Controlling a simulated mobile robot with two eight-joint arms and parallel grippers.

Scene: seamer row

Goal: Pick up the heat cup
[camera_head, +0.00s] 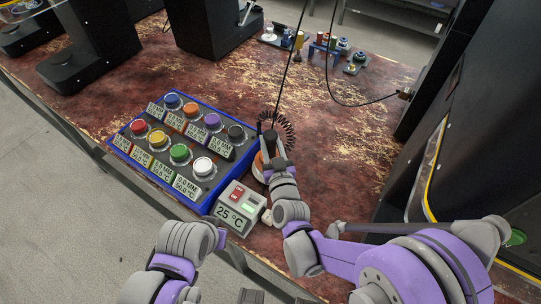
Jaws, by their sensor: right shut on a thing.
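My right gripper (274,163) is shut at the right edge of the blue-edged tray. A dark cylindrical piece (269,136) stands up at its fingertips, and I take this for the heat cup in its grip. The fingers hide its lower part. An orange and white round part (258,164) shows just left of the gripper; I cannot tell whether it belongs to the same thing. My left arm shows at the bottom, but its fingers are out of sight.
The blue tray (209,206) holds several coloured round pieces with labels. A grey box (238,207) reading 25 °C stands close to my right wrist. A black coiled cable (289,131) lies behind the gripper. The worn red tabletop (345,150) is clear to the right.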

